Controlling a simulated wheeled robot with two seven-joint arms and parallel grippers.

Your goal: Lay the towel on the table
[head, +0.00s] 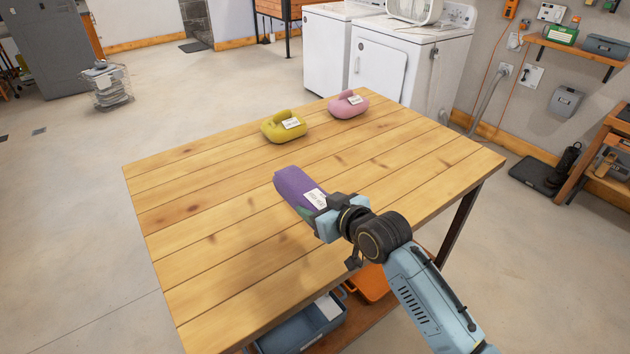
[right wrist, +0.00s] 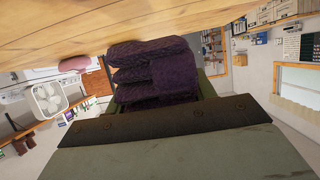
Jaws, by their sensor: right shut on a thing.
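A folded purple towel (head: 293,187) with a white label is held in my right gripper (head: 322,212), over the middle of the wooden table (head: 230,260). The right wrist view shows the folded layers of the purple towel (right wrist: 150,75) between the fingers, with the tabletop (right wrist: 60,30) close beside it. I cannot tell whether the towel touches the table. A yellow folded towel (head: 284,127) and a pink folded towel (head: 348,105) lie near the table's far edge, each with a label. My left gripper is not in view.
The table's left and front parts are bare. A blue-grey bin (head: 305,325) and an orange bin (head: 368,283) sit on a shelf under the table.

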